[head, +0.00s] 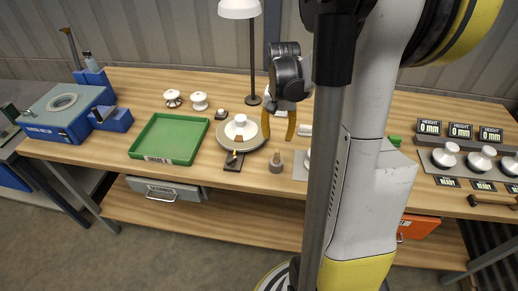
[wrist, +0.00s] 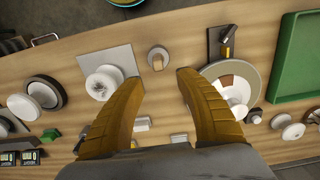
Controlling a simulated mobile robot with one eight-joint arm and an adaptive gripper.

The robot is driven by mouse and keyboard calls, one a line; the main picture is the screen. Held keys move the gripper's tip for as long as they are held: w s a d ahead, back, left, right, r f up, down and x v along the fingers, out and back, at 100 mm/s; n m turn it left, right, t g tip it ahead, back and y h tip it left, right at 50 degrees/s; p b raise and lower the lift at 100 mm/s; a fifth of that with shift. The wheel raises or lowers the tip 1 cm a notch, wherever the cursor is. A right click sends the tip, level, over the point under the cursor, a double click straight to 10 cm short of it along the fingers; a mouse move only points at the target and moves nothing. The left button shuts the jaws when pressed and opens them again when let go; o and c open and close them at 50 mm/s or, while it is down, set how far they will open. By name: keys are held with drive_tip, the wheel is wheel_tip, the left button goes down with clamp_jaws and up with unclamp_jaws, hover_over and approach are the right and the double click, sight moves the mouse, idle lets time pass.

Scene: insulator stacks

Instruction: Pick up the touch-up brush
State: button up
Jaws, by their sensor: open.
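My gripper (head: 278,124) is open and empty above the table, its two yellow fingers pointing down. In the wrist view, a small grey round pot (wrist: 157,52) with a pale wooden piece standing up from it lies just beyond the gap between the fingertips. This pot (head: 277,166) is in front of my gripper in the head view. The wooden piece may be the touch-up brush's handle; bristles cannot be seen. A dark block with a yellow-tipped piece (head: 234,160) stands at the front of the round turntable (head: 225,138), left of the pot.
A green tray (head: 143,150) and blue machine (head: 60,112) are to the left. A black lamp post (head: 252,60) rises behind. White insulators (head: 172,97) stand at the back. In the wrist view, a grey plate (wrist: 122,55) with a white insulator is left of the pot.

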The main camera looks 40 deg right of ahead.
sight(277, 150)
wheel_tip(277, 150, down, 4)
drive_tip(key=shift+d+f+b, duration=0.1)
drive_tip(key=shift+b, duration=0.35)
drive_tip(key=f, duration=0.1)
drive_tip(key=f+b, duration=0.1)
drive_tip(key=f, duration=0.2)
drive_tip(key=shift+s+a+b, duration=0.25)
drive_tip(key=shift+s+b, duration=0.05)
drive_tip(key=shift+b, duration=0.1)
drive_tip(key=shift+f, duration=0.6)
clamp_jaws()
